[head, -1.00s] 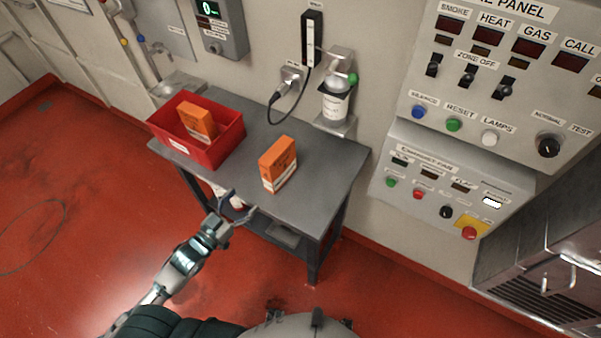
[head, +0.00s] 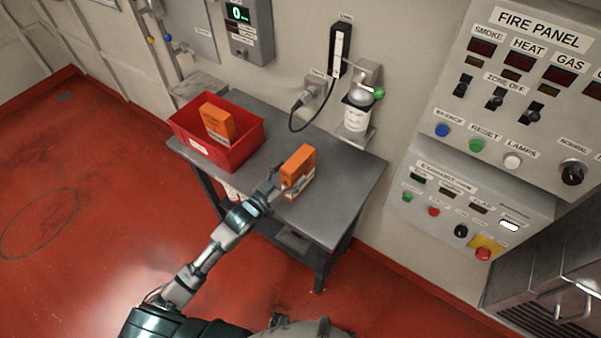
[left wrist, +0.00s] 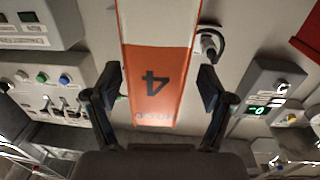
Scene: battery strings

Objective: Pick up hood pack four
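Hood pack four, an orange box with a white band (head: 299,168), stands upright on the grey table, right of the red bin. In the left wrist view the pack (left wrist: 158,85) shows an upside-down "4" and lies between my two fingers. My left gripper (head: 282,182) is at the pack's near left side. Its fingers (left wrist: 160,88) are apart, with a visible gap on each side of the pack, so it is open. My right gripper is in neither view.
A red bin (head: 180,138) at the table's left holds another orange pack (head: 217,122). A bottle in a wall holder (head: 357,112) is behind the table (head: 335,205). The fire panel (head: 520,90) is on the wall at right. The table's right part is clear.

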